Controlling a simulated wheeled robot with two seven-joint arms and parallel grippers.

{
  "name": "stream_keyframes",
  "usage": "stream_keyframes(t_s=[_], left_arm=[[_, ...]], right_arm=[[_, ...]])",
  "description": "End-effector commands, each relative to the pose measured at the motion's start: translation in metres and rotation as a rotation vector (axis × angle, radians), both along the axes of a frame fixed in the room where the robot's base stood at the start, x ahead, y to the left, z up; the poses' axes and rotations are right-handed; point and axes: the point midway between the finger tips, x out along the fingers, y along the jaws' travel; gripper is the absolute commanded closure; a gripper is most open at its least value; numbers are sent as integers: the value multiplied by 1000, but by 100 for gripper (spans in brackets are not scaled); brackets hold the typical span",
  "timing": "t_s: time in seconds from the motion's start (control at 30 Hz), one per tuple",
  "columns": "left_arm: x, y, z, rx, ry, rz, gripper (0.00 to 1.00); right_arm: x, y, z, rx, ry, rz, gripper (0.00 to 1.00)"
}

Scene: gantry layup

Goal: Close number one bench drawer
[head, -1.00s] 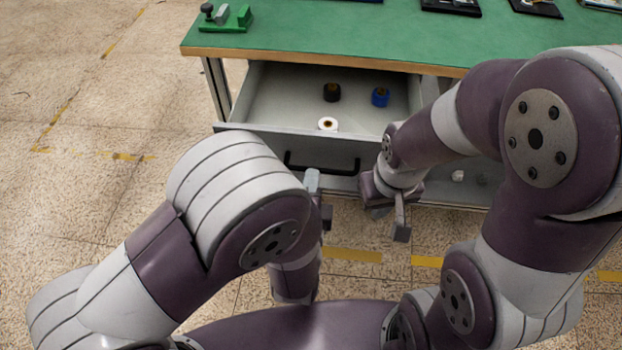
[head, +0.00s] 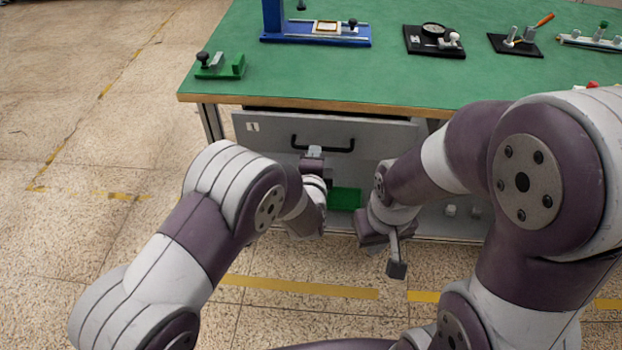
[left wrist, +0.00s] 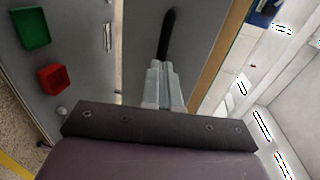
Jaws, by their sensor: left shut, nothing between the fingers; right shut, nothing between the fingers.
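The number one drawer (head: 270,140) is under the green bench top, with a "1" label on its grey front and a black bar handle (head: 322,147). It stands nearly shut, with a thin dark gap at its top edge. My left gripper (head: 313,154) is shut and empty, in front of the drawer front at the handle. In the left wrist view its closed fingers (left wrist: 162,80) point at the drawer front, close to the handle (left wrist: 168,35); I cannot tell whether they touch. My right gripper (head: 397,266) is shut and empty, low and right, away from the drawer.
The green bench top (head: 330,75) carries a green fixture (head: 220,66), a blue fixture (head: 316,38) and black-based tools (head: 434,40). Below the drawer lie a green bin (head: 345,198) and a red bin (left wrist: 54,78). The floor at left is clear.

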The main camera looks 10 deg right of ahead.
Motion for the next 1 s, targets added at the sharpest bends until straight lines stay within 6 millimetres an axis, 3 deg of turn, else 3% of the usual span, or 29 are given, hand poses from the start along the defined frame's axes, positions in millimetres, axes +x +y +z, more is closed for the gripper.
stream_keyframes(t_s=[0.2,0.4,1.0], left_arm=[[37,-10,-1,0,-1,1,100],[54,-16,-1,1,1,0,100],[64,-18,5,-5,-10,1,100]], right_arm=[[0,0,-2,0,0,0,100],[0,0,-3,0,0,0,100],[0,0,-3,0,0,0,100]])
